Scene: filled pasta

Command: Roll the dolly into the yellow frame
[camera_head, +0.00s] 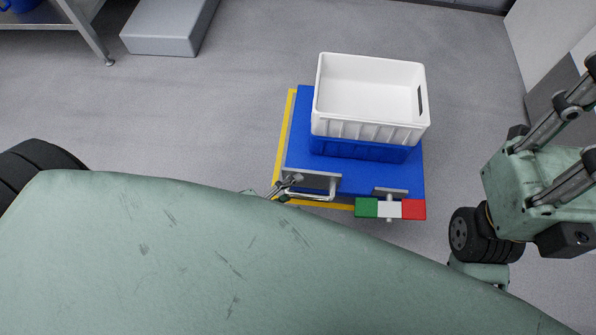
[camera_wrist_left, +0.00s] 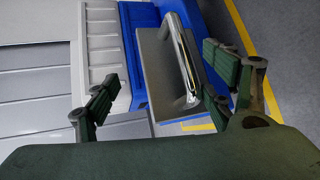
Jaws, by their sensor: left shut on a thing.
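The dolly is a flat blue platform (camera_head: 299,129) carrying a blue crate (camera_head: 360,148) with a white crate (camera_head: 375,132) on top. The yellow frame (camera_head: 283,140) is on the floor, showing along the dolly's left edge and part of its near edge; its other sides are hidden or not visible. A metal loop handle (camera_head: 318,196) sits on a grey plate at the dolly's near left. My left gripper (camera_head: 285,188) is shut on this handle, mostly hidden behind my arm; in the left wrist view the handle (camera_wrist_left: 186,62) lies by one finger. My right gripper is not visible.
A green, white and red block (camera_head: 390,208) is mounted at the dolly's near right corner. A grey box (camera_head: 168,27) and a metal table (camera_head: 88,30) stand at the back left. A pale panel (camera_head: 550,45) stands at the right. Open grey floor lies left of the dolly.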

